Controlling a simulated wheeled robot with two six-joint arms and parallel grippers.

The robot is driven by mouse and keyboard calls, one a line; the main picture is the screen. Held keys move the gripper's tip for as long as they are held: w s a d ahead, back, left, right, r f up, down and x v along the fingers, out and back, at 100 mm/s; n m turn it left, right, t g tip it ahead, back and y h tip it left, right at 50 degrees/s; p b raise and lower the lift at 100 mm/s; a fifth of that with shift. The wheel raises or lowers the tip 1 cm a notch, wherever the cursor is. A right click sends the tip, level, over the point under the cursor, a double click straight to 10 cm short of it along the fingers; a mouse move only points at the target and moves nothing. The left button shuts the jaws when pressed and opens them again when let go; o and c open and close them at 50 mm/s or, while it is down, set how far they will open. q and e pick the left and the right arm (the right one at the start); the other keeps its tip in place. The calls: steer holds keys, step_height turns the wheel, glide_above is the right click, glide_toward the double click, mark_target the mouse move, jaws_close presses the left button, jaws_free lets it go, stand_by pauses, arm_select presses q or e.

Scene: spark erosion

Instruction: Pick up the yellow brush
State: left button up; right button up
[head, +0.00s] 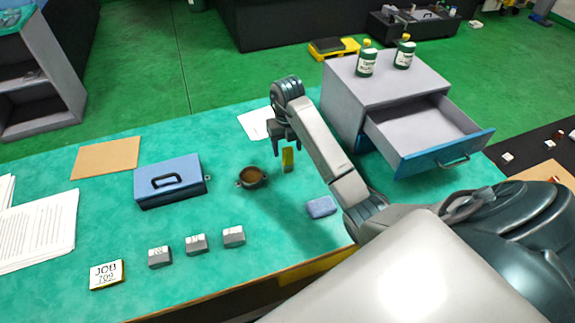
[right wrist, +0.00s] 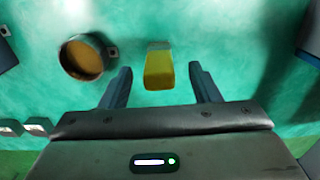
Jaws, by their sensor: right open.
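The yellow brush (head: 288,159) stands out on the green table in the head view, just below my right gripper (head: 284,141). In the right wrist view the brush (right wrist: 159,70) has a yellow body and a pale grey end at the far side. It lies ahead of and between the two fingers of my right gripper (right wrist: 160,84), which are apart with nothing between them touching. A gap shows on both sides of the brush. I cannot tell how high the fingers are above the table. My left gripper is not in view.
A round brown-filled pot (head: 251,177) stands left of the brush. A blue box (head: 170,181) with a handle, several grey blocks (head: 196,244) and a blue sponge-like block (head: 320,206) lie around. A grey cabinet (head: 345,95) with an open drawer (head: 425,130) stands to the right.

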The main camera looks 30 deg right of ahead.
mark_target(288, 158)
steer(key=f+b, duration=0.3)
steer(key=f, duration=0.2)
steer(key=shift+s+a+b, duration=0.1)
steer(key=shift+s+b, duration=0.1)
steer(key=shift+b, duration=0.15)
steer(key=shift+f, duration=0.15)
steer(key=c, duration=1.1)
